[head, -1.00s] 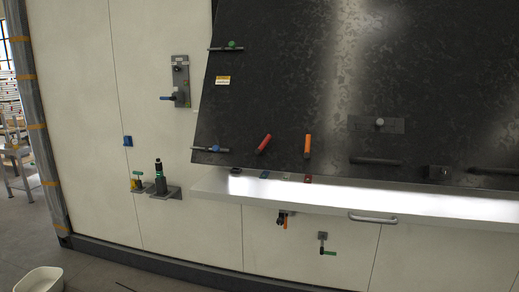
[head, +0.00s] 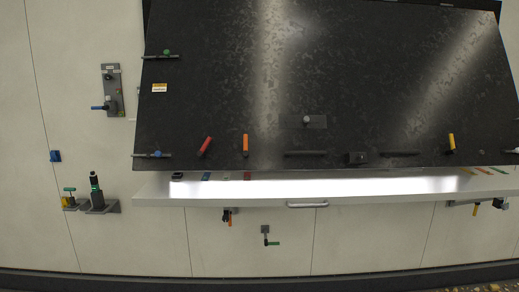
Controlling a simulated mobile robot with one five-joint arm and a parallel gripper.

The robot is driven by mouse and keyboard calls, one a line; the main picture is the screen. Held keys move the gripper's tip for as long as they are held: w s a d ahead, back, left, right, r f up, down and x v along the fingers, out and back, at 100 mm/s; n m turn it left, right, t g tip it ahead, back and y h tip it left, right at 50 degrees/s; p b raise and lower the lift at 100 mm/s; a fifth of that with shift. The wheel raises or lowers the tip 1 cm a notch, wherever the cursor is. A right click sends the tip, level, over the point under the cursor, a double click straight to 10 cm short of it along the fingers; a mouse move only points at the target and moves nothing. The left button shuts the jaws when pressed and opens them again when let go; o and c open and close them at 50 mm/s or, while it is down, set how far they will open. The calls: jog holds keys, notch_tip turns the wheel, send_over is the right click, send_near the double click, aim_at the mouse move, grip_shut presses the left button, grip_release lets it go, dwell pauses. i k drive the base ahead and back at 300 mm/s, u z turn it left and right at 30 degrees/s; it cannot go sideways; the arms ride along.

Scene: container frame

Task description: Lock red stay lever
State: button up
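The red stay lever (head: 205,146) is on the lower left part of the large dark tilted panel (head: 330,90) in the head view. It leans, with its upper end to the right. An upright orange lever (head: 246,145) is just to its right. Below them, small coloured pieces, including a red one (head: 247,176), sit along the back of the white ledge (head: 300,188). Whether the red lever touches any catch cannot be told at this size. My gripper is not in view.
A wall plate with a blue handle (head: 98,107) and bracketed fittings (head: 95,195) are at left. A silver handle (head: 307,205), a green-handled valve (head: 268,242) and an orange-handled fitting (head: 229,217) are below the ledge. A yellow lever (head: 451,143) is at right.

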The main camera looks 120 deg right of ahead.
aim_at(200, 154)
jog(key=z, duration=2.05)
jog(key=i, duration=0.45)
jog(key=z, duration=0.25)
